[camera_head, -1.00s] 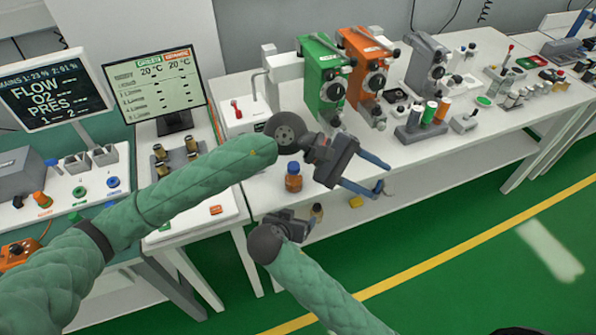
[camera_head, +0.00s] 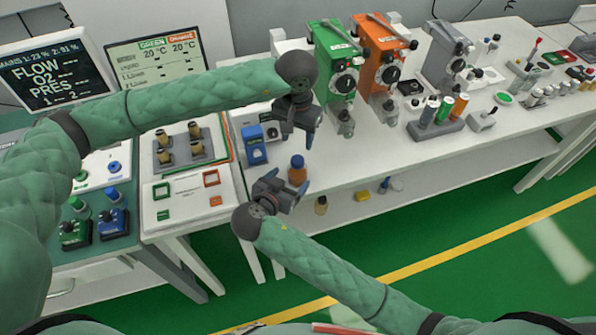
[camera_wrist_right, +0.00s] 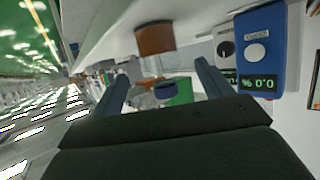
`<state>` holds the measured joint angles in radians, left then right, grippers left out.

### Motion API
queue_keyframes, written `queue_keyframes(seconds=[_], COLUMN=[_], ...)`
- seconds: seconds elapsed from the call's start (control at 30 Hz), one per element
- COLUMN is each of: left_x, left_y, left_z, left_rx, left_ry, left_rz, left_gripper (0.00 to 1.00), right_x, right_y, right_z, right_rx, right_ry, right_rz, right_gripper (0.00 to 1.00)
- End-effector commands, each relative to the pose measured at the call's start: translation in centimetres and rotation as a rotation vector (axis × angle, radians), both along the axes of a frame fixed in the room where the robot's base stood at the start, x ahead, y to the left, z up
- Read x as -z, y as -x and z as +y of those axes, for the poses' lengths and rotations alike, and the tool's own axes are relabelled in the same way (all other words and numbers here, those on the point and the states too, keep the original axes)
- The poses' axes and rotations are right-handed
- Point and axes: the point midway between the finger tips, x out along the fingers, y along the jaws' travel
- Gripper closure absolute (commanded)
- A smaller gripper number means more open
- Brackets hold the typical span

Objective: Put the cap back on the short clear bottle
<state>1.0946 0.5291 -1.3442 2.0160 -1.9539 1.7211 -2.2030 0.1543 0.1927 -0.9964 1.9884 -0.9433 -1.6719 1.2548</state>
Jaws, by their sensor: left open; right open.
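An amber bottle with a blue top (camera_head: 297,172) stands upright near the table's front edge. My left gripper (camera_head: 297,138) is open and empty, pointing down just above and behind it. My right gripper (camera_head: 287,182) is open beside the bottle at its lower left; in the right wrist view (camera_wrist_right: 160,85) its fingers are spread, with a brown cylinder (camera_wrist_right: 155,40) beyond and a blue ring (camera_wrist_right: 166,90) between them. A small clear object (camera_head: 397,185) lies beside a blue piece (camera_head: 384,186) low at the front; I cannot tell whether it is the short clear bottle. No loose cap is clearly identifiable.
A blue meter (camera_head: 255,147) stands left of the amber bottle. Green (camera_head: 336,70) and orange (camera_head: 381,60) vaporizers stand behind. A small tan bottle (camera_head: 321,206) and a yellow piece (camera_head: 362,197) are low at the front. The tabletop right of the bottle is clear.

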Motion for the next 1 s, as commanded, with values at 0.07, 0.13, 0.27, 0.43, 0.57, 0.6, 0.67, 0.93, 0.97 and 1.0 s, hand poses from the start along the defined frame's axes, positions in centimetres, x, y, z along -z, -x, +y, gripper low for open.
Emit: queue_keyframes(seconds=[0.07,0.13,0.27,0.43,0.57,0.6,0.67,0.93,0.97,1.0], left_x=[0.0,0.0,0.0,0.0,0.0,0.0,0.0,0.0,0.0,0.0], left_y=[0.0,0.0,0.0,0.0,0.0,0.0,0.0,0.0,0.0,0.0], left_z=[0.0,0.0,-0.1,-0.1,-0.1,-0.1,-0.1,-0.1,-0.1,-0.1], left_rx=[0.000,0.000,-0.001,-0.001,-0.001,-0.001,-0.001,-0.001,-0.001,-0.001], left_ry=[0.001,0.001,0.002,0.003,0.003,0.003,0.003,0.003,0.003,0.003], left_rz=[0.000,0.000,0.001,0.001,0.001,0.001,0.001,0.001,0.001,0.001], left_gripper=[0.49,0.49,0.49,0.49,0.49,0.49,0.49,0.49,0.49,0.49], right_x=[0.0,0.1,0.4,1.2,1.9,2.1,2.4,3.0,3.0,3.1], right_y=[0.0,-0.1,-0.9,-2.8,-4.3,-4.7,-5.2,-6.4,-6.4,-6.4], right_z=[0.0,-0.1,-0.5,-1.5,-2.2,-2.5,-2.7,-3.3,-3.3,-3.3], right_rx=[0.000,0.000,0.000,0.000,0.000,0.001,0.000,0.001,0.001,0.001], right_ry=[0.000,0.000,0.001,0.003,0.003,0.003,0.003,0.000,0.000,0.000], right_rz=[0.000,0.000,0.000,-0.001,-0.001,-0.001,0.001,0.002,0.002,0.002], right_gripper=[0.22,0.22,0.22,0.22,0.22,0.22,0.22,0.22,0.22,0.22])
